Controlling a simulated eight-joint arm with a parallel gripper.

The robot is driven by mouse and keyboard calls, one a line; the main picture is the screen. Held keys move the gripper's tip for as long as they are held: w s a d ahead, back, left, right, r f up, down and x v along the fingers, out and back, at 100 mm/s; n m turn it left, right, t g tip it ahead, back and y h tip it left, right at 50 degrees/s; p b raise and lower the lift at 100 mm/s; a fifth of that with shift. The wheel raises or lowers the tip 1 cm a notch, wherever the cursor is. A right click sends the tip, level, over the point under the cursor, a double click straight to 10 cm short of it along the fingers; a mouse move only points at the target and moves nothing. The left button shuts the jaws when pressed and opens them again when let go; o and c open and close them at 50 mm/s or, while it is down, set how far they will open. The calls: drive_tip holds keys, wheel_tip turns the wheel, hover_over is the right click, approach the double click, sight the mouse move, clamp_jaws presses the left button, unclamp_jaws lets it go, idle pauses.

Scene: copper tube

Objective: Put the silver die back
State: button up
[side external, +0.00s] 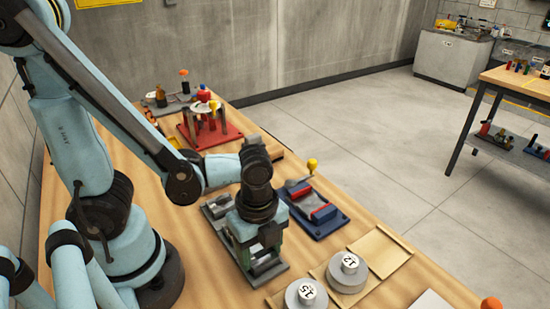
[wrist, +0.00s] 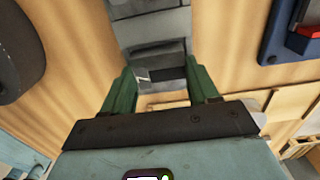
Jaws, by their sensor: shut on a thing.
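My gripper (side external: 262,246) has green fingers and points down over a grey metal fixture (side external: 270,274) on the wooden bench. In the wrist view my gripper (wrist: 161,90) is shut on a grey metal piece (wrist: 160,74), which appears to be the silver die. The piece sits between the two fingers, low over the fixture, and is mostly hidden in the side view. I cannot tell whether it touches the fixture. Two round silver pieces, marked 12 (side external: 348,271) and 15 (side external: 305,295), stand on wooden boards to the right and front of my gripper.
A blue-based tool (side external: 322,222) with red jaws and a yellow-knobbed lever stands close to the right of my gripper. A red stand (side external: 203,134) with tools is farther back. An empty wooden board (side external: 380,252) lies beside the round pieces.

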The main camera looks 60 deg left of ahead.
sight(260, 254)
drive_tip(key=shift+f, duration=0.15)
drive_tip(key=o, duration=1.4)
drive_tip(key=shift+o, duration=0.2)
drive_tip(key=shift+r, duration=6.05)
drive_tip(key=w+a+n+t, duration=0.7)
drive_tip(key=w+a+n, duration=0.1)
drive_tip(key=n, duration=1)
drive_tip(key=shift+r, duration=0.3)
